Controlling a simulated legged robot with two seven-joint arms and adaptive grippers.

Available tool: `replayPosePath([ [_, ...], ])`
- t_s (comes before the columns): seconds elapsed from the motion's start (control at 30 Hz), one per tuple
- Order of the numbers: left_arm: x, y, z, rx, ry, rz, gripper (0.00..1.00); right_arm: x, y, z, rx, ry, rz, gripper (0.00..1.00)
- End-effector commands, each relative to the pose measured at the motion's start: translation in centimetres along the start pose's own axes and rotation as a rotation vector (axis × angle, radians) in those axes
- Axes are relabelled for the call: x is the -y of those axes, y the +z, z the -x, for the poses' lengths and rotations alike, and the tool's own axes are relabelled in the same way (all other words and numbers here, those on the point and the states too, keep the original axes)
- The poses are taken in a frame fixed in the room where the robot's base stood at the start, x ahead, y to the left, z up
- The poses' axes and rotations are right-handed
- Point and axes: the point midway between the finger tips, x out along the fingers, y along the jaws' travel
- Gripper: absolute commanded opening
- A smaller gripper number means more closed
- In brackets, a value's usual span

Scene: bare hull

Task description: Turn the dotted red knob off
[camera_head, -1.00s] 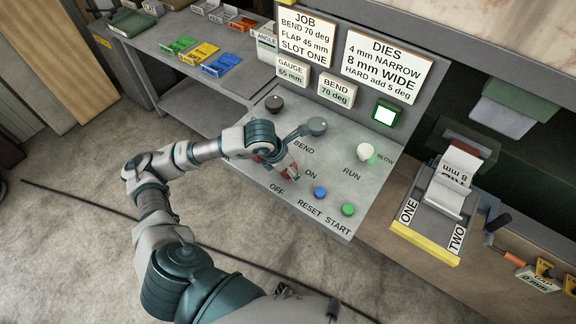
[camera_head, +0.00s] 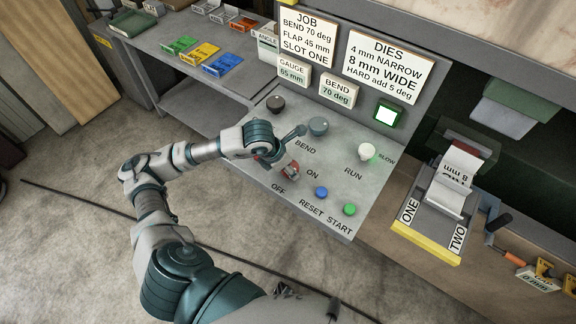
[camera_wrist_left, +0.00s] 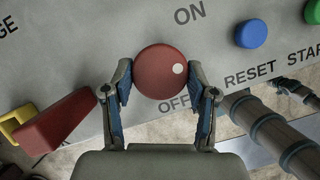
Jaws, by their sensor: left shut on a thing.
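The red knob (camera_wrist_left: 158,72) is round, with a white dot on its right side in the left wrist view. The ON label stands above it and the OFF label just below it. My left gripper (camera_wrist_left: 160,84) has one finger on each side of the knob and is shut on it. In the head view the knob (camera_head: 291,170) is partly hidden by my left gripper (camera_head: 286,168), on the sloping grey panel (camera_head: 335,180).
A blue button (camera_wrist_left: 252,34) and a green button (camera_head: 348,209) sit to the right. A red wedge-shaped part (camera_wrist_left: 57,121) with a yellow base is left of the gripper. Grey and dark dials and a white RUN knob (camera_head: 366,152) stand farther back.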

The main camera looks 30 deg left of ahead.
Motion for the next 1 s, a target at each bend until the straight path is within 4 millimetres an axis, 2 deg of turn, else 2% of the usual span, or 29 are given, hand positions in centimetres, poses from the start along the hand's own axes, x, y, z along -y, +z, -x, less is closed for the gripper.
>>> replayPosePath([
  [0.43, -0.1, 0.1, -0.1, 0.002, -0.006, -0.019, 0.23, 0.1, 0.1, -0.4, 0.000, -0.001, -0.001, 0.65],
  [0.8, -0.2, 0.0, -0.5, 0.003, -0.091, -0.220, 0.23, 0.8, 0.6, -2.8, 0.007, -0.008, -0.004, 0.65],
  [0.83, -0.2, 0.0, -0.5, 0.003, -0.102, -0.244, 0.23, 0.7, 0.4, -3.0, 0.011, -0.007, -0.003, 0.65],
  [0.9, -0.2, 0.1, -0.5, 0.004, -0.126, -0.305, 0.23, 0.4, -2.5, -2.8, -0.015, -0.004, -0.005, 0.65],
  [1.0, -0.3, 0.1, -0.4, 0.002, -0.164, -0.394, 0.23, 0.3, -4.5, -2.6, -0.021, -0.004, -0.008, 0.65],
])
